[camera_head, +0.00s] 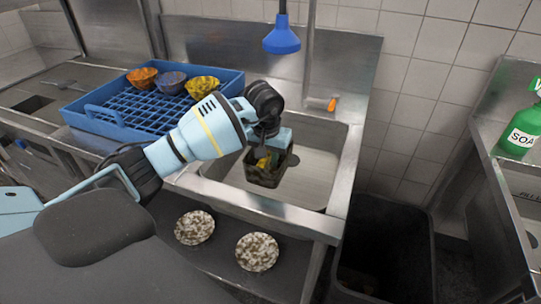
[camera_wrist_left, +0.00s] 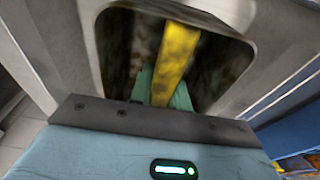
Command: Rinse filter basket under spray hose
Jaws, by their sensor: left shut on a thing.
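The filter basket (camera_head: 262,178) is a dark, mottled, square open container with a yellow bar across its inside. It is in the sink basin (camera_head: 313,166), upright or nearly so; I cannot tell whether it touches the bottom. My left gripper (camera_head: 268,152) reaches down into it and is shut on the yellow bar. In the left wrist view the basket's stained inside (camera_wrist_left: 125,55) and the yellow bar between the teal fingers (camera_wrist_left: 165,88) show. The spray hose's blue head (camera_head: 282,40) hangs above the sink, apart from the basket. My right gripper is not in view.
A blue dish rack (camera_head: 135,113) with several colored bowls stands left of the sink. An orange-tipped lever (camera_head: 331,104) is at the sink's back. Speckled plates (camera_head: 257,252) lie on the shelf below. A dark bin (camera_head: 383,250) and a green soap bottle (camera_head: 519,135) are at right.

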